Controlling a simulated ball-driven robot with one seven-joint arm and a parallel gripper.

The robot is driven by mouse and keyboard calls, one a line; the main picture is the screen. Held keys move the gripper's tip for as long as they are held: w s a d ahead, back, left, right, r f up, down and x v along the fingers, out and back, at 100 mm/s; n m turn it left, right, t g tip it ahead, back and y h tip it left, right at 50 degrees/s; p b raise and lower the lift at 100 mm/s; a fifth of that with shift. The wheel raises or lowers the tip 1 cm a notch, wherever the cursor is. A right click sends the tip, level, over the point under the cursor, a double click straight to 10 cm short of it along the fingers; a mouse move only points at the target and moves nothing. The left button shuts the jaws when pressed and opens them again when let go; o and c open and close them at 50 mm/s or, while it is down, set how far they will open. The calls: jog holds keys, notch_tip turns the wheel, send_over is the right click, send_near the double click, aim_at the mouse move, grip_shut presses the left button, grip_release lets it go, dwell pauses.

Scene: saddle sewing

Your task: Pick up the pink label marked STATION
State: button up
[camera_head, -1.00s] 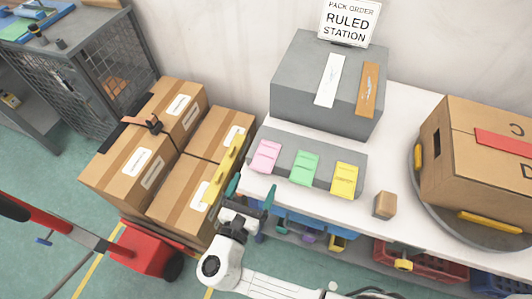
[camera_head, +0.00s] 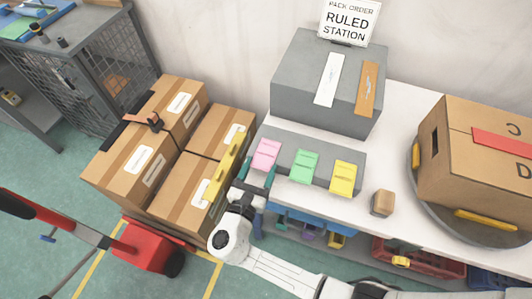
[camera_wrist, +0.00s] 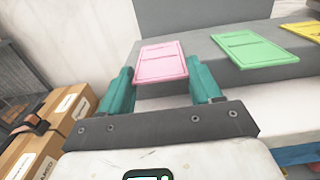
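The pink label (camera_head: 266,154) lies on the sloped front of a grey stand (camera_head: 322,163), leftmost of three labels. Its small print is too small to read. My gripper (camera_head: 257,172) is open and empty at the near side of the pink label. In the wrist view the pink label (camera_wrist: 162,62) shows ahead between the teal fingers of my gripper (camera_wrist: 163,82), one finger to each side. I cannot tell whether the fingers touch it.
A green label (camera_head: 304,167) and a yellow label (camera_head: 343,178) lie to the right on the same stand. A grey box (camera_head: 300,85) stands behind. A small brown block (camera_head: 383,203) is on the white table (camera_head: 408,120). Cartons (camera_head: 190,195) stand close on the left.

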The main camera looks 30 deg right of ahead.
jog(key=c, duration=0.5)
jog(key=shift+o, duration=0.2)
jog(key=shift+r, duration=0.1)
